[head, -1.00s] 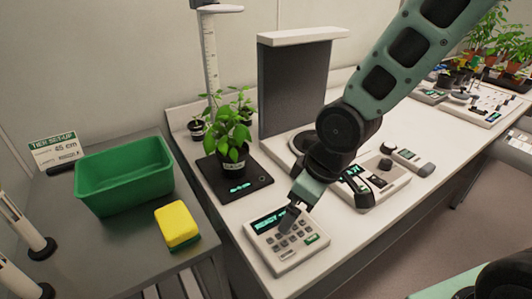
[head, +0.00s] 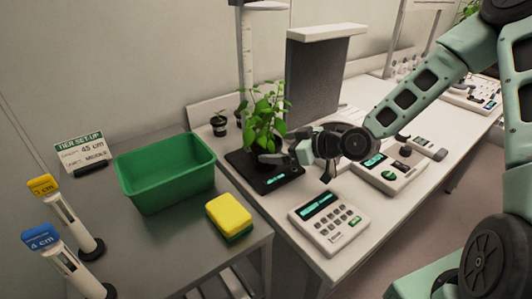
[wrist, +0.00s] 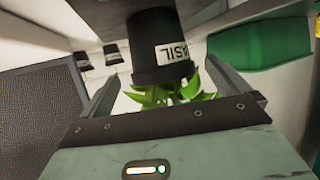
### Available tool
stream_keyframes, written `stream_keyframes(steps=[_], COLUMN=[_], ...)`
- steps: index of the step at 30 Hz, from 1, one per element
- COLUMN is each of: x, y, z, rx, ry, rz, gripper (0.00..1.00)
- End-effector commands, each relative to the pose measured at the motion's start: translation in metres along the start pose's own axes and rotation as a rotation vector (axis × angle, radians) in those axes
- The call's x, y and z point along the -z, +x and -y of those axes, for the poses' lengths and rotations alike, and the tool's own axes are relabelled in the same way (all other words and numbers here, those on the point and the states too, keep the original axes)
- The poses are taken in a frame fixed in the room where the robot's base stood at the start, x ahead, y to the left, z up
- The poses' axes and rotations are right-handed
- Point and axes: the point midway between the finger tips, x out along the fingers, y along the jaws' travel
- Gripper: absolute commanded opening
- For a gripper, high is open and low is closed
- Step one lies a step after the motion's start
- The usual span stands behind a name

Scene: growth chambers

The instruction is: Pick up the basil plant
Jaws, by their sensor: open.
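The basil plant (head: 264,112) stands upright in a black pot on the black scale plate; in the head view my gripper partly hides the pot. In the wrist view, which shows the scene upside down, the black pot (wrist: 160,40) carries a white label reading "BASIL", with green leaves (wrist: 170,92) below it. My gripper (head: 290,163) is open beside the plant, level with the pot area. In the wrist view my gripper (wrist: 160,82) has a finger on each side of the pot and leaves, with gaps visible; I cannot tell how deep the pot sits between them.
The scale plate (head: 250,172) lies on the white bench. A small potted plant (head: 219,124) stands behind-left, a grey upright panel (head: 315,85) behind-right. A keypad device (head: 330,220) is in front. A green bin (head: 165,175) and yellow sponge (head: 229,213) sit on the left table.

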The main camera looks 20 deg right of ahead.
Motion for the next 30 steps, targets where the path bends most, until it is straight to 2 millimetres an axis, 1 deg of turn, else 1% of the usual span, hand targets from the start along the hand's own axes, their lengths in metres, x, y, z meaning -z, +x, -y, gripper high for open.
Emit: stream_keyframes(steps=[6, 9, 13, 19, 20, 21, 23, 24, 25, 26, 27, 30], x=[0.003, 0.002, 0.001, 0.0, 0.0, 0.0, 0.0, 0.0, 0.0, 0.0, 0.001, 0.001], y=[0.031, 0.043, 0.05, 0.05, 0.05, 0.05, 0.05, 0.05, 0.05, 0.05, 0.05, 0.05], z=[0.002, 0.002, 0.002, 0.001, 0.001, 0.001, 0.001, 0.002, 0.001, 0.002, 0.001, 0.002], rx=[0.003, 0.001, 0.0, -0.001, 0.0, 0.0, 0.0, 0.0, 0.0, 0.0, -0.001, 0.0], ry=[0.003, 0.003, 0.001, 0.001, 0.001, 0.001, 0.001, 0.001, 0.001, 0.001, 0.001, 0.001], rz=[0.001, 0.003, 0.004, 0.004, 0.004, 0.004, 0.004, 0.004, 0.004, 0.005, 0.003, 0.003], gripper=[1.0, 1.0, 1.0, 1.0, 0.92, 0.81, 0.64, 0.53, 0.45, 0.45, 0.41, 0.41])
